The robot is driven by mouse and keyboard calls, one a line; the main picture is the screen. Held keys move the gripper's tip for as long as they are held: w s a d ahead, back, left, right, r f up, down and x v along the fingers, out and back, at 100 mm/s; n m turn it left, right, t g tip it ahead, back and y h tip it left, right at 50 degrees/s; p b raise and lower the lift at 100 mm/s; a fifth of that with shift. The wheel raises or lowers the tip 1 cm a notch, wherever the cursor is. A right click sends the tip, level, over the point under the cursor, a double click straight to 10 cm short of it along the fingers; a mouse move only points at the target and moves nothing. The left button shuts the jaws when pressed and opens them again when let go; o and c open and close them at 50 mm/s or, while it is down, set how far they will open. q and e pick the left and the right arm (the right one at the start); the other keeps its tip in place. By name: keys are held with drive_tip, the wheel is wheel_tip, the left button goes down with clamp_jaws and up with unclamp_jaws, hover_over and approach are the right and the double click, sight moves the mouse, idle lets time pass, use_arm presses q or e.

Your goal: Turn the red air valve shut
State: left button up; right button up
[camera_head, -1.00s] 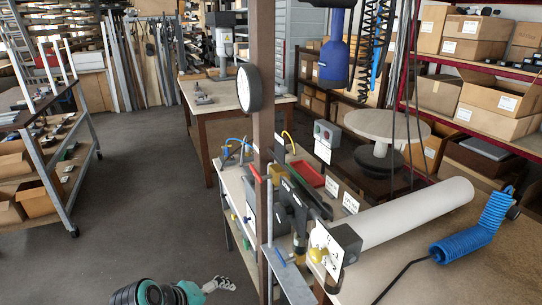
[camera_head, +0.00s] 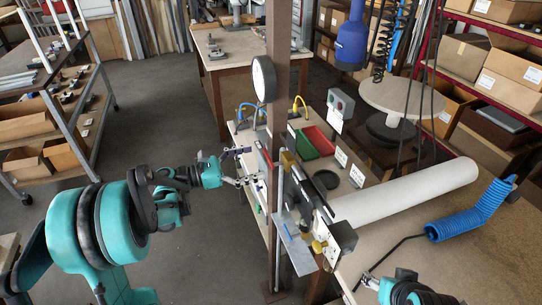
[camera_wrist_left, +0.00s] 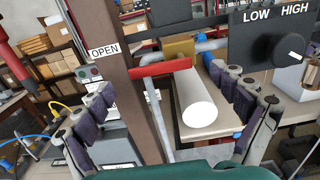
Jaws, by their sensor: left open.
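The red air valve handle (camera_wrist_left: 160,67) shows in the left wrist view as a nearly level red bar in front of a brass body (camera_wrist_left: 178,48) on a grey pipe. It lies between the spread fingers of my left gripper (camera_wrist_left: 162,82), seemingly beyond the tips. An OPEN label (camera_wrist_left: 104,51) is on the brown post to its left. In the head view the handle (camera_head: 263,151) is small beside the post. My left gripper (camera_head: 243,167) is open and empty just left of the post. My right gripper (camera_head: 368,279) shows only partly at the bottom edge; its opening is unclear.
The brown post (camera_head: 277,110) carries a round gauge (camera_head: 264,80). A black panel marked LOW and HIGH (camera_wrist_left: 280,42) stands right of the valve. A white tube (camera_head: 410,195) and blue coiled hose (camera_head: 470,215) lie on the bench. Floor at left is clear.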

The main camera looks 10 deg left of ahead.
sight(267, 158)
use_arm(q)
drive_tip(key=shift+x, duration=2.35)
drive_tip(key=c, duration=1.7)
